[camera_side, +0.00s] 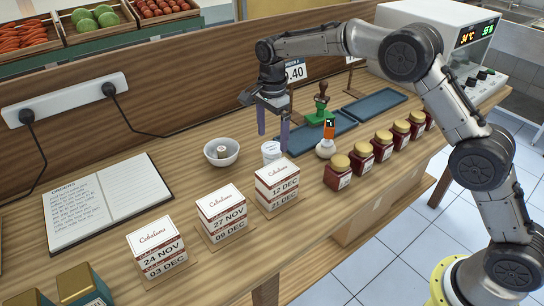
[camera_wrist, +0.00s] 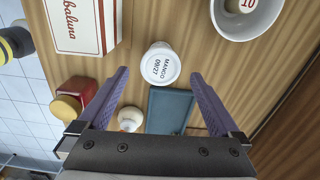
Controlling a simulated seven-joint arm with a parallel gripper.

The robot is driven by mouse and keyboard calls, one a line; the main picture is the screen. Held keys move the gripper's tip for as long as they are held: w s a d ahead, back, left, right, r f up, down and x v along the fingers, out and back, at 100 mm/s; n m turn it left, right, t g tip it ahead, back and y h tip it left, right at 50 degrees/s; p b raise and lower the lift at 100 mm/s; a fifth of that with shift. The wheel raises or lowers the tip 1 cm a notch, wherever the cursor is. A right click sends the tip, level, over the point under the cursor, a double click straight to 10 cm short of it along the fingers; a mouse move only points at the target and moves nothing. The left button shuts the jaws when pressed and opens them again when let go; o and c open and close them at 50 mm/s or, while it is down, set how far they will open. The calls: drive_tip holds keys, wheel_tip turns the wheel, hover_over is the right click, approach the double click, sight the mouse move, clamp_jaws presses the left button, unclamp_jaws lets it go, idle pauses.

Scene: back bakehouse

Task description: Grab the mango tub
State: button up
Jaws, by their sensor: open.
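The mango tub (camera_wrist: 160,63) is a small white tub whose lid reads "MANGO 09/27" in the wrist view. It stands upright on the wooden counter. My gripper (camera_side: 273,139) is open and empty, pointing down above and close to the tub. In the wrist view the purple fingertips (camera_wrist: 159,74) are spread wide, with the tub roughly centred between them and a gap on both sides. The fingers do not appear to touch it.
A white bowl (camera_side: 232,158) holding a small item stands left of the tub. Cebaluna boxes (camera_side: 277,187) stand in front. A white, orange-topped bottle (camera_side: 325,149), blue trays (camera_side: 335,128), a green stamp (camera_side: 321,112) and red jars (camera_side: 361,158) lie to the right. An open book (camera_side: 137,186) is far left.

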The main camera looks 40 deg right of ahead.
sight(272, 157)
wheel_tip(272, 157, down, 8)
drive_tip(key=shift+f, duration=0.15)
idle(0.4)
drive_tip(key=c, duration=1.4)
